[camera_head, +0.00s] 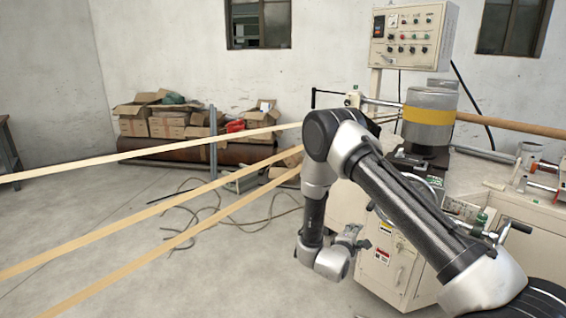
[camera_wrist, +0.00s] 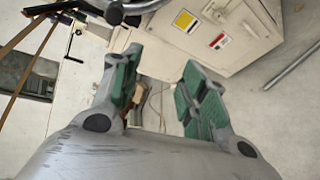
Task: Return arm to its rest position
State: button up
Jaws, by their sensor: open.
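My arm reaches in from the lower right of the head view, rises to a bend, then drops down in front of the winder machine's cream cabinet (camera_head: 385,262). In the wrist view my gripper (camera_wrist: 160,92) is open.
Several tan paper strips (camera_head: 150,205) stretch across the left side toward the machine, passing behind my arm. A control panel (camera_head: 410,35) and a steel cylinder with a yellow band (camera_head: 429,116) stand above the cabinet. Cardboard boxes (camera_head: 168,122) lie at the back. Cables cross the floor.

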jog(key=s+a+f+m+g+y, duration=0.4)
jog(key=a+f+y, duration=0.1)
jog(key=f, duration=0.3)
jog(key=s+a+r+m+g+y, duration=0.4)
jog(key=s+a+r+g, duration=0.15)
jog(key=s+r, duration=0.2)
jog(key=s+d+r+m, duration=0.2)
jog(key=s+d+r, duration=0.3)
jog(key=s+r, duration=0.3)
jog(key=s+d+r+m+t, duration=0.1)
jog(key=s+d+r, duration=0.5)
jog(key=r, duration=1)
jog(key=s+d+r+m, duration=0.2)
jog(key=s+d+r, duration=0.4)
jog(key=s+r, duration=0.6)
jog(key=shift+d+r+m+h, duration=0.2)
jog(key=shift+m+h, duration=0.1)
jog(key=shift+m, duration=0.1)
